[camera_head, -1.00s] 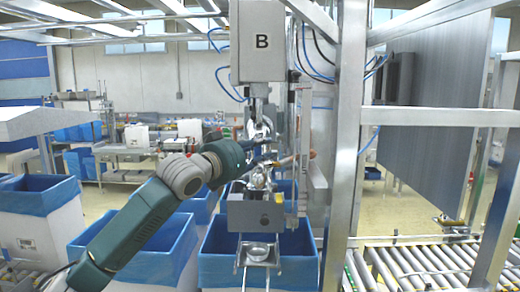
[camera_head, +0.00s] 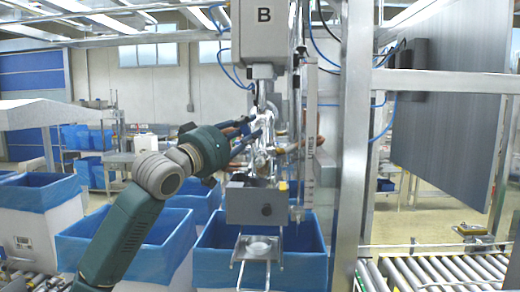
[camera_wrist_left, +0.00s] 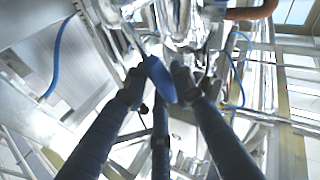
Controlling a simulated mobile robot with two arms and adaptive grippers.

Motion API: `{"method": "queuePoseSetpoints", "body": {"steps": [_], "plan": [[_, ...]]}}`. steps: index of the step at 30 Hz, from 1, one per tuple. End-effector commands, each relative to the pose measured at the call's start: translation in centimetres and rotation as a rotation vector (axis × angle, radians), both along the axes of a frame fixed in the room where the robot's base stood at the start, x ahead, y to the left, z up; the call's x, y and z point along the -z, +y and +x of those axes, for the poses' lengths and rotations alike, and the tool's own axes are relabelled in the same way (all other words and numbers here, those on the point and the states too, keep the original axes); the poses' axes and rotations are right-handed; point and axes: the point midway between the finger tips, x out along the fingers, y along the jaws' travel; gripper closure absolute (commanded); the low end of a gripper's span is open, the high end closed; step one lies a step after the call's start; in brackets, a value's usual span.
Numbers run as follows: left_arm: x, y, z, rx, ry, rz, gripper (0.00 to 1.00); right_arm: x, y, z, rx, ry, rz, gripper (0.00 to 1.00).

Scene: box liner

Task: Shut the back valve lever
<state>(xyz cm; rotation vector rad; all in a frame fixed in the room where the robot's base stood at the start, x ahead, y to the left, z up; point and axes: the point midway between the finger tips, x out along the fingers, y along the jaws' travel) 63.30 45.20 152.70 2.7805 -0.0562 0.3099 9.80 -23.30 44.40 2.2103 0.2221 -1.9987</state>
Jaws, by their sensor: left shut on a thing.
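A silver metal valve assembly (camera_head: 262,125) hangs below the grey box marked B (camera_head: 264,38) in the head view. My left gripper (camera_head: 252,130) reaches it from the left, its dark fingers beside the metal pipes. In the left wrist view, a blue valve lever (camera_wrist_left: 160,82) lies between the fingertips of my left gripper (camera_wrist_left: 157,88), which is shut on it. The lever joins the shiny valve body (camera_wrist_left: 180,25) above. The fingers partly hide the lever in the head view, and I cannot tell its exact angle there. My right gripper is not in view.
A grey box with a knob (camera_head: 255,204) and a small metal tray (camera_head: 259,248) sit below the valve, over a blue-lined bin (camera_head: 215,262). A metal post (camera_head: 350,130) stands close on the right. A roller conveyor (camera_head: 430,270) runs at lower right. Blue hoses hang nearby.

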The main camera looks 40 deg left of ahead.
Motion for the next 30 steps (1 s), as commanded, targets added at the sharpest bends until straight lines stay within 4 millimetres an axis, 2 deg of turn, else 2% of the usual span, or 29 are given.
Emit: {"method": "queuePoseSetpoints", "body": {"steps": [1, 12, 21, 30], "plan": [[1.1, 0.3, -0.2, 0.0, -0.027, -0.038, 1.0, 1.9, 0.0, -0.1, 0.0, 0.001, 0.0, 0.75], [2.6, 2.6, -1.6, -0.001, -0.207, -0.34, 1.0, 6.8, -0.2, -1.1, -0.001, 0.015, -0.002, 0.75], [4.5, 3.8, -2.3, -0.001, -0.352, -0.587, 1.0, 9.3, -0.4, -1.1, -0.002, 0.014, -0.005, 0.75], [6.5, 4.6, -2.7, -0.004, -0.484, -0.808, 1.0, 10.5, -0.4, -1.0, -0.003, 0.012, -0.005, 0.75]]}}
